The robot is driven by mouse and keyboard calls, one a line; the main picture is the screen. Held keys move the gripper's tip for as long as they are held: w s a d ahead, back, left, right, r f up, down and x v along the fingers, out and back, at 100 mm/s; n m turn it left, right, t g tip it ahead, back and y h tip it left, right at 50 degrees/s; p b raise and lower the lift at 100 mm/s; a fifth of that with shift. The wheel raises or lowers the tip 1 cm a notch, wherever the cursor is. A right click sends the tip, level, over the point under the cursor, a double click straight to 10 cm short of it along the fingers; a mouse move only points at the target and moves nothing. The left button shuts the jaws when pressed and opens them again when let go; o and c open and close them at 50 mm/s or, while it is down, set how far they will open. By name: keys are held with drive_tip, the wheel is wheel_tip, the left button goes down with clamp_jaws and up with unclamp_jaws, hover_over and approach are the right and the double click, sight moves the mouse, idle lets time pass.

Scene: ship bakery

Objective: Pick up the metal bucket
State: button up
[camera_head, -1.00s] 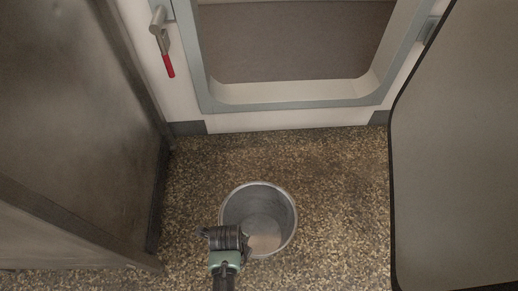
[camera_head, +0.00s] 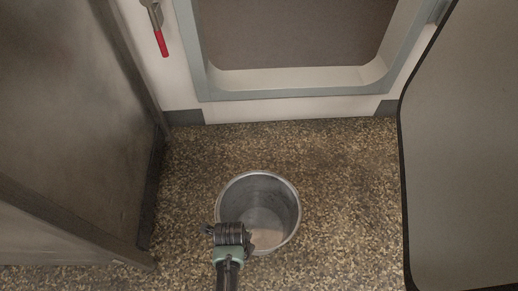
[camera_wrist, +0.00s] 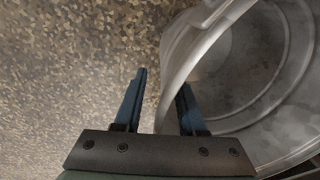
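The metal bucket (camera_head: 287,212) stands upright on the speckled floor, its open top facing up, in the lower middle of the head view. In the wrist view the bucket (camera_wrist: 262,65) fills the right side. My gripper (camera_head: 249,240) is at the bucket's near left rim. In the wrist view my gripper (camera_wrist: 162,80) has its two fingers apart. The bucket's wall lies between them, with the left finger outside and the right finger inside. A gap shows between the left finger and the wall; whether the right finger touches it I cannot tell.
A dark metal cabinet (camera_head: 65,130) stands at the left and a grey panel (camera_head: 465,150) at the right. A framed doorway with a raised sill (camera_head: 300,82) is at the back. A red-handled lever (camera_head: 161,40) hangs beside it. The floor around the bucket is clear.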

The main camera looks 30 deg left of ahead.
clamp_jaws()
idle(1.4)
drive_tip(key=shift+w+r, duration=0.1)
drive_tip(key=shift+w, duration=0.05)
